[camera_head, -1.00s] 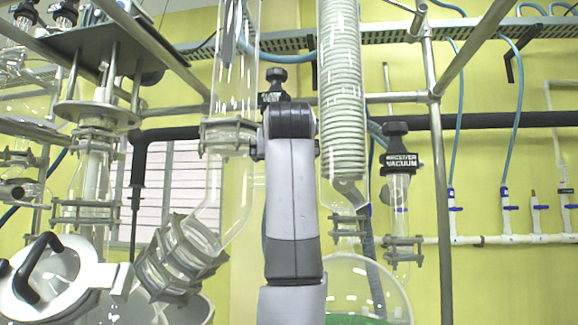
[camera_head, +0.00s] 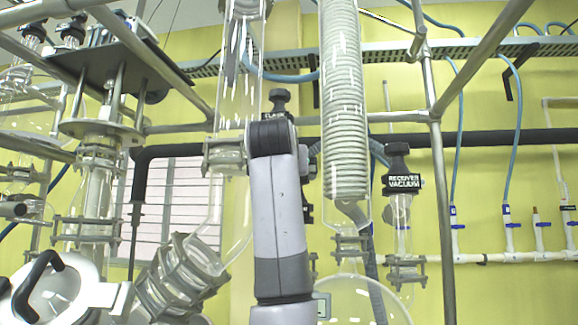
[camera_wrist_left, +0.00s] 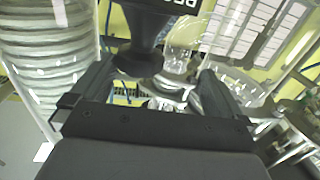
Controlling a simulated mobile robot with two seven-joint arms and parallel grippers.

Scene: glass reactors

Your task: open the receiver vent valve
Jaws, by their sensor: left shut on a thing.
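In the left wrist view, a black valve knob (camera_wrist_left: 139,58) with a partly cut-off white-lettered label stands between the fingers of my left gripper (camera_wrist_left: 150,92). The gripper is shut on this knob; the exact contact is hard to see. The visible letters do not give the full name. In the head view my left arm rises in the middle and hides its gripper. A black knob (camera_head: 279,98) shows just above the arm. A black valve labelled "RECEIVER VACUUM" (camera_head: 402,182) stands to the right, apart from my arm. My right gripper is not in view.
A glass coil condenser (camera_head: 344,110) stands close right of my arm, and a glass column (camera_head: 236,90) close left. Metal frame bars (camera_head: 433,150) surround the glassware. A round glass vessel (camera_head: 360,300) sits below. A white pipe with blue taps (camera_head: 485,257) runs along the yellow wall.

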